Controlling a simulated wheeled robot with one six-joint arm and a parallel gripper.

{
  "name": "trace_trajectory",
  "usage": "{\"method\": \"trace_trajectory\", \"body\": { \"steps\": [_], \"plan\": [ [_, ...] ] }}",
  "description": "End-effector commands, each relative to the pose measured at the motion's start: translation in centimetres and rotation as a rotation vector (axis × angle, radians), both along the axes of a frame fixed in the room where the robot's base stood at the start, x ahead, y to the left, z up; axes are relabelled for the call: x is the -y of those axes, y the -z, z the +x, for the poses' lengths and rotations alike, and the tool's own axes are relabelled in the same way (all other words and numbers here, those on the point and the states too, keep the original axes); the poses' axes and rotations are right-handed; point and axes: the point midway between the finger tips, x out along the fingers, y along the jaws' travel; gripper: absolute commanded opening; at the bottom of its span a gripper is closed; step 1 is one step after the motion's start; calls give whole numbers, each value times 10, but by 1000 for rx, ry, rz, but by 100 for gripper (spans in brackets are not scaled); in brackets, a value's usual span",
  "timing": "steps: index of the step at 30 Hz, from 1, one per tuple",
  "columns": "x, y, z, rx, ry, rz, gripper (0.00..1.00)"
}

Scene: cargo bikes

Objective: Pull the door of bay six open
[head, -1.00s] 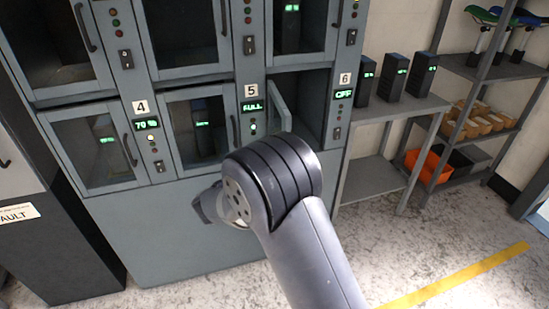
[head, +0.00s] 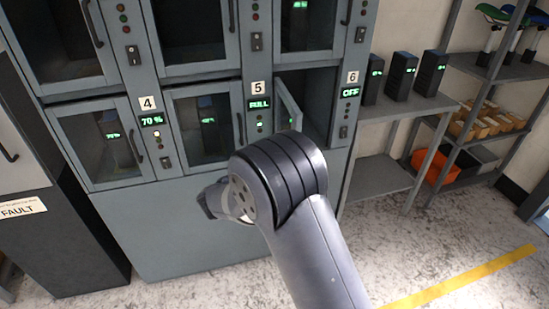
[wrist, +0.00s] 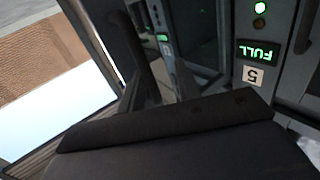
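Bay six (head: 318,88) is the lower right compartment of the grey locker, with a "6" label and a display reading "OFF" (head: 349,92). Its door (head: 288,106) stands partly open, swung out from the side next to bay five's panel. The inside looks dark, with nothing clearly visible. In the wrist view a dark block, probably my gripper (wrist: 170,140), fills the bottom.
Bay five's panel reads "FULL" (head: 259,104); it shows upside down in the wrist view (wrist: 258,52). Bay four (head: 103,143) is closed and reads "70 %". A shelf (head: 384,178) with black battery units stands right of the locker. The floor at right is clear.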

Motion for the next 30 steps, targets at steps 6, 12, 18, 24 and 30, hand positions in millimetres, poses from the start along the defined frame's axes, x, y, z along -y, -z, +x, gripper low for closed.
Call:
{"method": "trace_trajectory", "body": {
  "steps": [6, 12, 18, 24, 30],
  "plan": [
    [-17, 0, -20, -1, -4, -1, 32],
    [-44, 0, -51, 1, -4, 1, 32],
    [-63, 0, -74, 1, -3, 1, 32],
    [-68, 0, -82, 1, 0, 1, 32],
    [-68, 0, -82, 0, 0, 0, 32]
  ]
}}
